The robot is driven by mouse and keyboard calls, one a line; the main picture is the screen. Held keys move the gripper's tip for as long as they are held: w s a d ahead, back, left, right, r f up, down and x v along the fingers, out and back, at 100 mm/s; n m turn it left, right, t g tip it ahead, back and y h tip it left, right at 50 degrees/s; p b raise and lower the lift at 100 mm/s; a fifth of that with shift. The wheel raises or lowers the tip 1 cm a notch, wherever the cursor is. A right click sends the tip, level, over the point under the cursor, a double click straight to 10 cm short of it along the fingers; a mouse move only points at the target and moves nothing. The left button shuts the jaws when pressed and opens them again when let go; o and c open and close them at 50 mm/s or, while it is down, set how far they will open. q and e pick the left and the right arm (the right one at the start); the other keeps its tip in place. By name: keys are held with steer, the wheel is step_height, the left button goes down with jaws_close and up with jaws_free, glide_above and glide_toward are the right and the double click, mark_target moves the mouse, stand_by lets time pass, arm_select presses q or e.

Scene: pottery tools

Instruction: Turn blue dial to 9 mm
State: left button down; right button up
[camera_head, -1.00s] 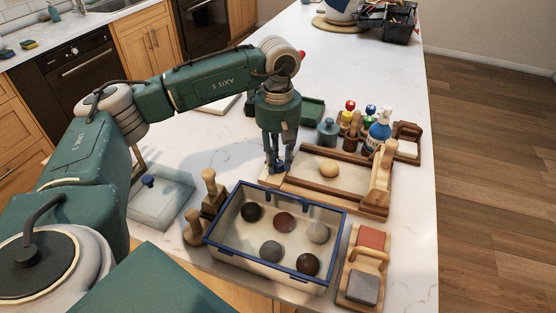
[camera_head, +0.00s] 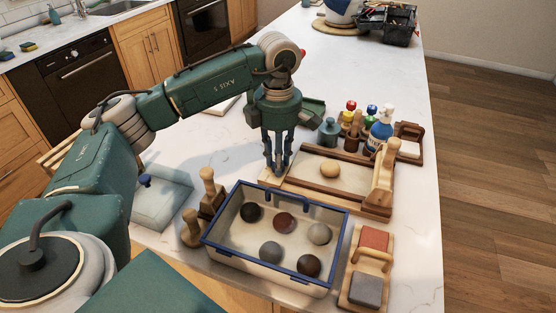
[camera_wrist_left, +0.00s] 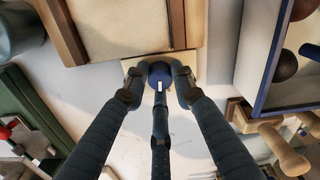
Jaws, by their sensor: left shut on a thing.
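The blue dial (camera_wrist_left: 158,71) shows in the left wrist view as a round blue knob with a white mark facing the third finger. It sits on a pale wooden block at the end of the wooden slab board (camera_head: 335,191). My left gripper (camera_wrist_left: 158,84) points down and is shut around the dial, with fingertips on both sides and a third finger below it in the picture. In the head view my left gripper (camera_head: 280,168) hides the dial. I cannot read any scale. My right gripper is out of view.
A blue-rimmed tray (camera_head: 228,240) with several clay balls stands in front of the board. A tan ball (camera_head: 329,169) lies on the board. Wooden stamps (camera_head: 209,190) stand left of the tray; bottles (camera_head: 380,130) stand behind the board.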

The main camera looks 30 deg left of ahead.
arm_select(q)
steer(key=shift+n, duration=0.6)
steer(key=c, duration=1.4)
jaws_free()
steer(key=shift+c, duration=0.2)
step_height(320, 180, up, 12)
